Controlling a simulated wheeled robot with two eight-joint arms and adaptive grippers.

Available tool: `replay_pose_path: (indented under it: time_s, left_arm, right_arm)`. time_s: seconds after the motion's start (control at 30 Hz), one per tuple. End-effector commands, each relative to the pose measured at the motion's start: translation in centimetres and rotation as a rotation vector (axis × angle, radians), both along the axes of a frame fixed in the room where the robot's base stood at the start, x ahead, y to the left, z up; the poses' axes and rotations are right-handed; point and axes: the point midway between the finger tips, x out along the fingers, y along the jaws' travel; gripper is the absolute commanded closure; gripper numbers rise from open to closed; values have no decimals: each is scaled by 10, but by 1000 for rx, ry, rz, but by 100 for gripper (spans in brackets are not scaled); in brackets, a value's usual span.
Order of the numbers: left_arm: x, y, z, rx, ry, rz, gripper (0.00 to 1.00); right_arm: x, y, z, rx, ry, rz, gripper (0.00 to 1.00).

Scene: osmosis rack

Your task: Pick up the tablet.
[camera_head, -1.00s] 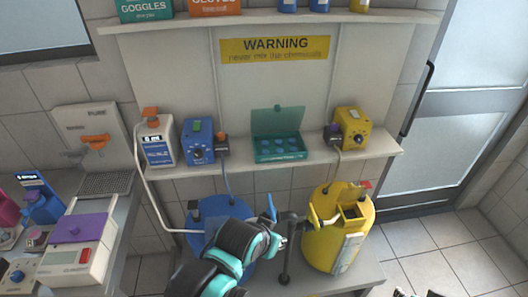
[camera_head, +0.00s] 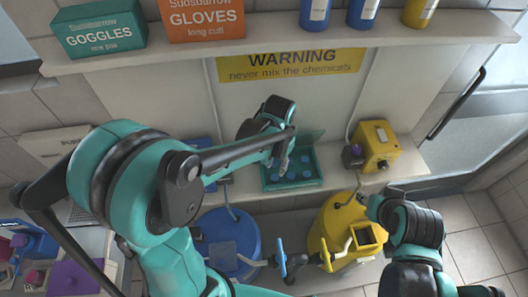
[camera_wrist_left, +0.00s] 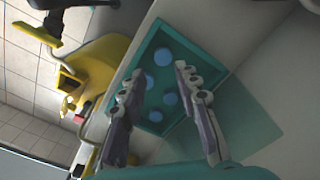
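The blue round tablets (camera_wrist_left: 170,98) lie in an open teal tray (camera_wrist_left: 188,122) in the left wrist view. The tray (camera_head: 268,186) stands on the rack's shelf in the head view, partly hidden by my left gripper. My left gripper (camera_wrist_left: 158,72) is open above the tray, its fingers apart with tablets visible between and beyond them. In the head view my left gripper (camera_head: 282,158) hangs over the tray. No tablet is visibly held. My right gripper (camera_head: 364,199) is by the yellow barrel at the lower right; its fingers are unclear.
A yellow device (camera_head: 377,145) stands right of the tray. A blue barrel (camera_head: 228,232) and a yellow barrel (camera_head: 322,228) with valve handles stand below. An upper shelf (camera_head: 170,58) carries boxes and bottles. The tray's raised lid (camera_wrist_left: 240,125) is beside the left gripper.

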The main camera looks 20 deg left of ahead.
Motion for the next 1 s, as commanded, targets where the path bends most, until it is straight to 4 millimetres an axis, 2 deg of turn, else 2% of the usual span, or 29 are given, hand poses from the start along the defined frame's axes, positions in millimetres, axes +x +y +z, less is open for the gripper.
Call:
replay_pose_path:
  time_s: [0.17,0.63,0.93,0.97,1.0]
  left_arm:
    - [2,-3,-12,4,18,-12,68]
    - [2,-3,-75,3,16,-10,68]
    - [2,-3,-81,3,16,-10,68]
    - [2,-3,-81,3,16,-10,71]
    - [2,-3,-81,3,16,-10,81]
  right_arm:
    - [0,0,1,0,0,0,60]
    - [0,0,-13,0,0,0,60]
    - [0,0,-13,0,0,0,60]
    - [0,0,-13,0,0,0,60]
    - [0,0,-13,0,0,0,60]
